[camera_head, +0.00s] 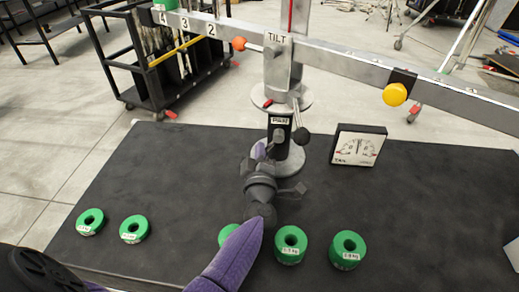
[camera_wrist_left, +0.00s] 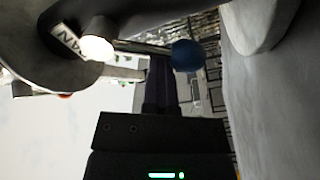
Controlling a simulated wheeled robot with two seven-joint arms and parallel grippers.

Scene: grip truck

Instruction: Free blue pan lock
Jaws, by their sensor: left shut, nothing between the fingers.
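The pan-tilt head's PAN label (camera_head: 281,122) is on the central post. Beside it a short lever ends in a dark knob (camera_head: 301,136). In the left wrist view a blue ball knob (camera_wrist_left: 187,55) sits on a thin rod, near the PAN label (camera_wrist_left: 70,38). My left gripper (camera_head: 260,151) has purple fingers, shut and empty, just left of the post and below the lever. In the left wrist view its fingers (camera_wrist_left: 160,62) reach up to the rod beside the blue knob; whether they touch it I cannot tell. My right gripper is out of view.
Green ring weights (camera_head: 290,245) lie on the dark table (camera_head: 200,180); my left arm partly covers one. A metal beam (camera_head: 340,62) with a yellow knob (camera_head: 395,94) and an orange knob (camera_head: 238,43) crosses above.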

